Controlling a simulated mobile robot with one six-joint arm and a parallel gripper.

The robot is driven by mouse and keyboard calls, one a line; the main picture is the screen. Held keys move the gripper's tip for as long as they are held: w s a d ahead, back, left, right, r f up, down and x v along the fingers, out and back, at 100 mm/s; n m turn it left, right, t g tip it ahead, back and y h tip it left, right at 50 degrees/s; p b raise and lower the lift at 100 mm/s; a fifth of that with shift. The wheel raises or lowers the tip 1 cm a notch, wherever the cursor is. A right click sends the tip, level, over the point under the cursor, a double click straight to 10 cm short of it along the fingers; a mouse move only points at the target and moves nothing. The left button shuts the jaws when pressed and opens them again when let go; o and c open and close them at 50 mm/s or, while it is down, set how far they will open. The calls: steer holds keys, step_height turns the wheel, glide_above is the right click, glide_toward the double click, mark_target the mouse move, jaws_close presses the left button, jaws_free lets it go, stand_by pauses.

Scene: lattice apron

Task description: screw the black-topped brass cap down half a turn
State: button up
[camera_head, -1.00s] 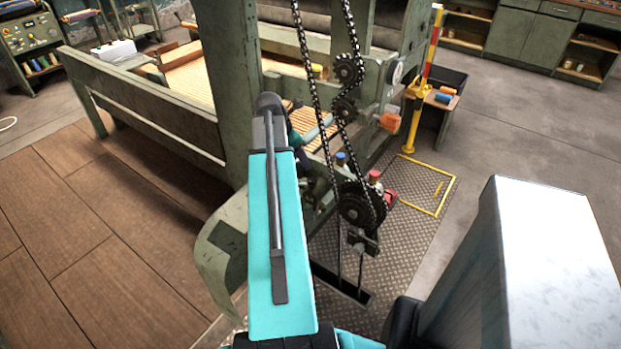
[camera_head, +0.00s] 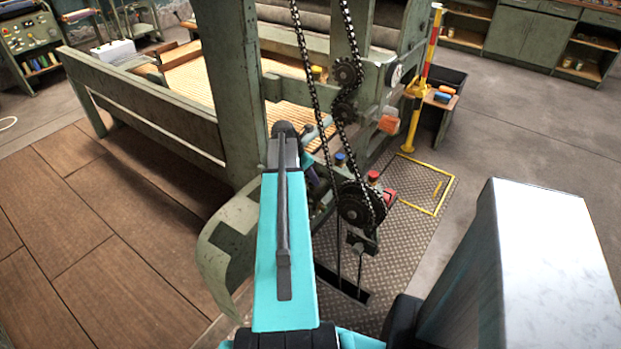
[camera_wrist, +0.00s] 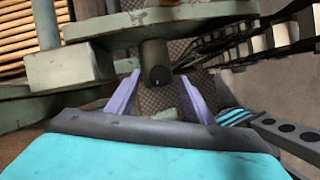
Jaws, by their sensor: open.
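My gripper (camera_wrist: 159,77) shows in the wrist view with its two purple fingers apart and nothing held between them. A dark cylinder (camera_wrist: 154,62) with a round dark end shows just beyond the fingertips, below a green plate (camera_wrist: 160,18). I cannot tell whether it is the black-topped brass cap; no brass shows clearly. In the head view my arm hides most of the gripper. A blue-topped cap (camera_head: 340,159) and a red-topped cap (camera_head: 374,176) stand on the machine to the right of my arm. No black-topped cap can be made out there.
A large sprocket (camera_head: 359,203) and a hanging chain (camera_head: 303,70) are close to the right of my arm. A green post (camera_head: 236,85) stands behind it and a curved guard (camera_head: 222,250) lies to its left. The wooden floor (camera_head: 110,230) at left is clear.

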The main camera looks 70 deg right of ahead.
steer(key=shift+x, duration=1.3)
steer(key=shift+w, duration=0.1)
steer(key=c, duration=1)
